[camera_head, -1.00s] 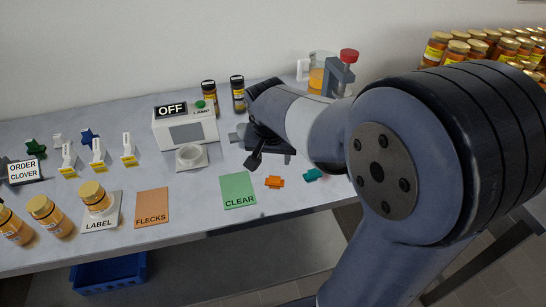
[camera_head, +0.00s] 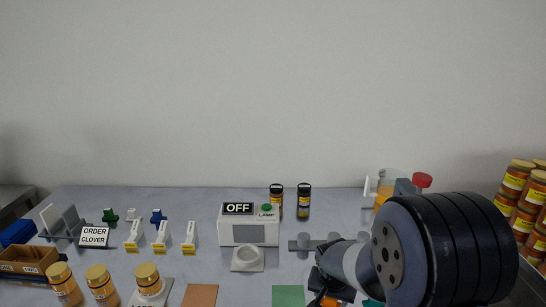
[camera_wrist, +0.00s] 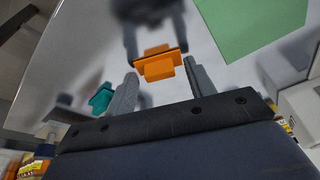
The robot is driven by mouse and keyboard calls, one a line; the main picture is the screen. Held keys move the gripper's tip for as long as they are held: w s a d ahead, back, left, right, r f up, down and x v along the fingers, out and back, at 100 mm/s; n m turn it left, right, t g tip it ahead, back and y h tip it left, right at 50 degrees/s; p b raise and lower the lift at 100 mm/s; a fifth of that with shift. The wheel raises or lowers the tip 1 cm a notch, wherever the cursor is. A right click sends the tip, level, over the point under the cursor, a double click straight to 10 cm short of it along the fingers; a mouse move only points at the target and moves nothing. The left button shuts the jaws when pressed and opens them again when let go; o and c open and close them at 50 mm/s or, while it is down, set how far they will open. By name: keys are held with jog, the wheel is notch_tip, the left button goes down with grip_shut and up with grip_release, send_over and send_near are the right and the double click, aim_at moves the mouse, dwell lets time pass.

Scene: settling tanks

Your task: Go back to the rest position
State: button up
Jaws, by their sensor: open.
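My gripper (camera_head: 322,290) is low over the front right part of the grey table (camera_head: 130,205), at the end of my bent arm. In the wrist view its two grey fingers (camera_wrist: 160,68) stand apart with nothing held between them. An orange piece (camera_wrist: 158,64) shows just beyond and between the fingertips; it also shows partly in the head view (camera_head: 335,301), close to the gripper. I cannot tell whether the fingers touch it. A teal piece (camera_wrist: 101,98) lies left of the fingers in the wrist view. My arm hides part of the table's right side.
Two dark jars stand behind. Honey jars (camera_head: 65,284) stand front left; more are stacked right (camera_head: 518,178). Green (camera_head: 288,296) and brown (camera_head: 199,296) cards lie in front.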

jog(key=shift+r, duration=1.45)
jog(key=shift+f, duration=0.15)
